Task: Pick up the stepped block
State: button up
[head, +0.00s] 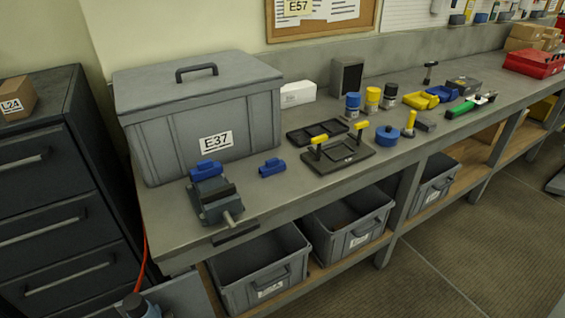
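Two small blue blocks with raised, step-like tops show in the head view. One blue block (272,168) lies on the grey workbench, to the right of the vise. The other blue block (207,169) sits at the top of the grey vise (218,205), near the bench's front left; I cannot tell whether the jaws grip it. Both are too small to make out exact steps, so I cannot tell for certain which is the stepped block. My gripper is not in view.
A large lidded grey bin (160,140) marked E37 stands behind the vise. A black plate with two yellow-topped posts (345,158) is to the right. Jars, a blue round knob (387,135) and tools fill the bench further right. Open bins (262,279) sit below.

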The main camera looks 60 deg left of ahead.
aim_at(273, 166)
jog(key=i, duration=0.8)
jog(key=u, duration=3.55)
jog(key=i, duration=0.05)
jog(key=z, duration=2.9)
jog(key=k, duration=0.25)
jog(key=u, duration=2.35)
jog(key=k, duration=0.15)
jog(key=u, duration=1.15)
